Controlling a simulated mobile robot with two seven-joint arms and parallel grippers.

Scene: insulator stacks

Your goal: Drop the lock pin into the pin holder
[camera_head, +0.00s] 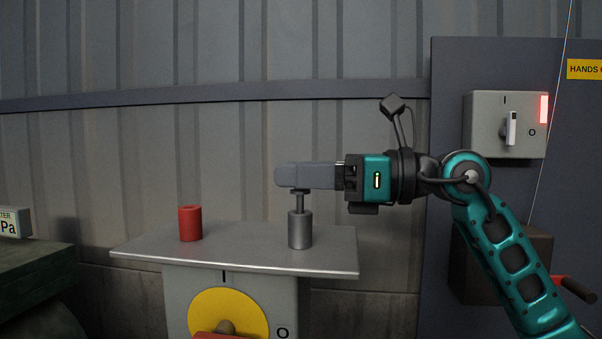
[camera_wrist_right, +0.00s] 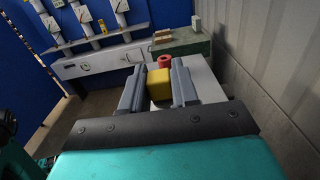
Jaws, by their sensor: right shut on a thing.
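My right gripper (camera_head: 285,176) is level above the metal shelf, its fingers pointing left. It is shut on the top of the lock pin (camera_head: 299,201), which is upright. The near finger hides the pin's top in the head view; the right wrist view shows a yellow block (camera_wrist_right: 158,84) between the fingers. The pin's thin grey stem meets a grey metal cylinder (camera_head: 300,231) on the shelf; I cannot tell how deep it sits. A red cylinder (camera_head: 190,223) with an opening in its top stands apart on the left. I cannot tell which cylinder is the pin holder. My left gripper is not in view.
The shelf (camera_head: 245,256) has bare room between the two cylinders. A yellow dial (camera_head: 228,312) is on the box below it. A switch box (camera_head: 484,126) with a red light is on the dark cabinet at right. A green bench (camera_head: 35,262) is at far left.

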